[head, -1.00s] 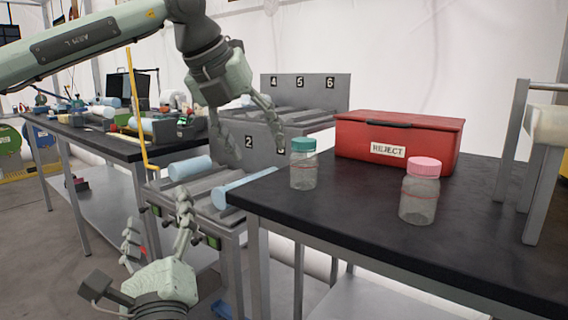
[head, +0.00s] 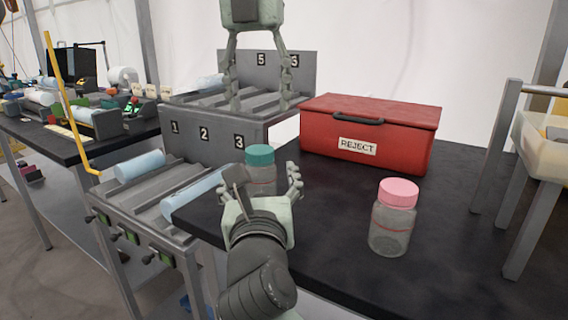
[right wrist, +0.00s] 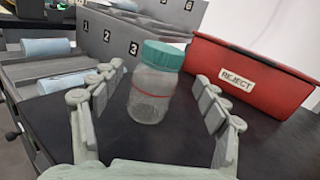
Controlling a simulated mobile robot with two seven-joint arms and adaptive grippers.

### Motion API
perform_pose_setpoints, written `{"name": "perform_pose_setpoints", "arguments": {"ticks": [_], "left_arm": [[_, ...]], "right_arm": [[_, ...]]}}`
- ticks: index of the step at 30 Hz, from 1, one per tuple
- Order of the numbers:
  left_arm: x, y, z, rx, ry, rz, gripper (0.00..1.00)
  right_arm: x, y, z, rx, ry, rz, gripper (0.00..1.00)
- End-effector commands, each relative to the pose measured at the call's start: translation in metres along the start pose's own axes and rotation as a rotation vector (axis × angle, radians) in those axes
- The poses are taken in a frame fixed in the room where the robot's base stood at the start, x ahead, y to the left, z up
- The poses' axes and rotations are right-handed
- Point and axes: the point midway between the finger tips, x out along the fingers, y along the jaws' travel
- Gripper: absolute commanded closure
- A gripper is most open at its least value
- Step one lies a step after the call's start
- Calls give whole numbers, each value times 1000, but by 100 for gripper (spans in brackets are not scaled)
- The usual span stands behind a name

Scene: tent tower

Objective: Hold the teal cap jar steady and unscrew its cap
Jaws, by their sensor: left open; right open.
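The teal cap jar (head: 262,172) stands upright on the black table near its left corner, its teal cap (head: 260,155) on. In the head view its lower part is hidden behind my right gripper (head: 266,188). In the right wrist view the clear jar (right wrist: 152,97) with a red line stands between the spread fingers of the right gripper (right wrist: 160,105), with gaps on both sides. The right gripper is open and not closed on it. My left gripper (head: 258,98) is open and empty, pointing down above and behind the jar, in front of the numbered rack.
A pink-capped jar (head: 393,222) stands right of the teal cap jar. A red REJECT box (head: 415,140) sits behind them. The numbered rack (head: 185,134) with pale blue rolls (head: 140,166) is at the left. A frame with a bin (head: 535,140) stands at the right.

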Motion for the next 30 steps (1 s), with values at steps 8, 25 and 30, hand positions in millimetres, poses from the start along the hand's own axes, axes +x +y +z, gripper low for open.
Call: {"name": "perform_pose_setpoints", "arguments": {"ticks": [8,25,30], "left_arm": [[1,7,-2,-38,17,40,41],[1,7,-2,-38,16,40,41],[1,7,-1,-38,16,40,41]], "right_arm": [[9,8,-9,68,38,7,26],[71,9,-11,69,38,10,26],[71,9,-12,70,38,10,26]]}}
